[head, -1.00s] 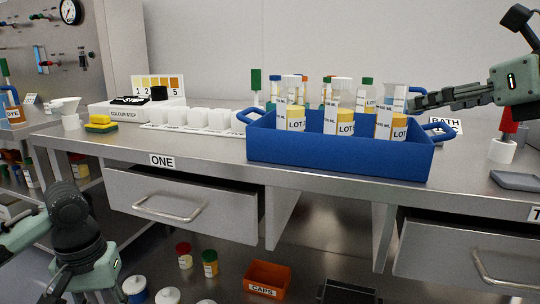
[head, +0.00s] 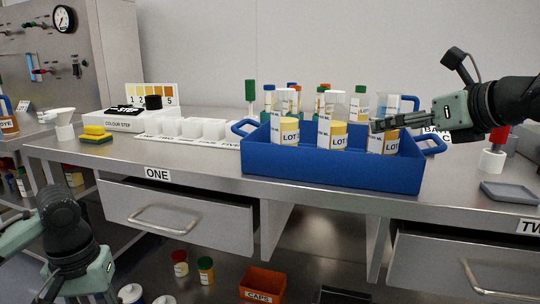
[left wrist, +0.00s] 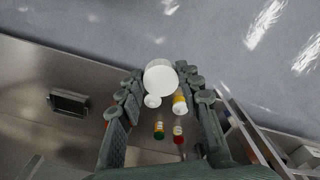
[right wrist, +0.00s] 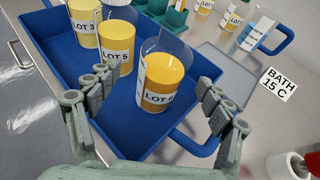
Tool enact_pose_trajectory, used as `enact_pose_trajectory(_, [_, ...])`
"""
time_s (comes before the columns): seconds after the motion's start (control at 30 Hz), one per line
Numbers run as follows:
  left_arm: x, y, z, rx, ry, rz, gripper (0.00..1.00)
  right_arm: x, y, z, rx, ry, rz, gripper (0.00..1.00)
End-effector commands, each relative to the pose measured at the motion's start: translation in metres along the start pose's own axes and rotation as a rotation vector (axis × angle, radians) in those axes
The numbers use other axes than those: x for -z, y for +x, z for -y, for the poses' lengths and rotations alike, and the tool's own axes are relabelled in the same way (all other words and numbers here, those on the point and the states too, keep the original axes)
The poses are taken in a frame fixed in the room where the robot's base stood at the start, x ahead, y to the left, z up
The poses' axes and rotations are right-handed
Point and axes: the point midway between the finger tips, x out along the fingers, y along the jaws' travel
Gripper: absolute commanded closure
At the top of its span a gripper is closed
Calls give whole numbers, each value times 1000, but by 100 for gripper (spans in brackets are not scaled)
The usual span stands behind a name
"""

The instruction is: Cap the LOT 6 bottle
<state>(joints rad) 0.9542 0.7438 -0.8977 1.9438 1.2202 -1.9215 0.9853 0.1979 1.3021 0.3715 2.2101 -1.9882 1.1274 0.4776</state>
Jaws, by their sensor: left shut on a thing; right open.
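The LOT 6 bottle (right wrist: 163,82) is clear, with yellow-orange contents and no lid visible on it. It stands at the right end of the blue tray (head: 330,172), and shows partly behind my gripper in the head view (head: 389,141). My right gripper (right wrist: 157,90) is open, its fingers on either side of the bottle with gaps. My left gripper (left wrist: 161,82) is shut on a round white cap (left wrist: 160,76), seen in the left wrist view. In the head view my left arm is low at the left and its fingertips are out of frame.
LOT 5 (right wrist: 117,47) and LOT 3 (right wrist: 84,22) bottles stand beside LOT 6 in the tray. An orange CAPS bin (head: 262,284) and several lidded jars are below the bench. A BATH 15 C sign (right wrist: 278,84) and a grey dish (head: 510,192) lie right of the tray.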

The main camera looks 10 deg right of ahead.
Motion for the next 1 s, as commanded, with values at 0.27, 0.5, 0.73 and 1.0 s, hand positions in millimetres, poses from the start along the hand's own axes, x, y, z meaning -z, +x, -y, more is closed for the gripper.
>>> enact_pose_trajectory(0.27, [0, 0, 0, 0, 0, 0, 76, 0, 1, 0, 0, 0, -1, 20])
enact_pose_trajectory(0.5, [0, -22, 0, 0, 0, 0, 76, 0, 29, 6, 2, -1, -5, 20])
enact_pose_trajectory(0.73, [0, -32, 0, 0, 0, 0, 76, 2, 49, 5, -1, 1, -1, 20])
enact_pose_trajectory(1.0, [0, -32, 0, 0, 0, 0, 76, 4, 52, 4, -1, -1, -1, 20])
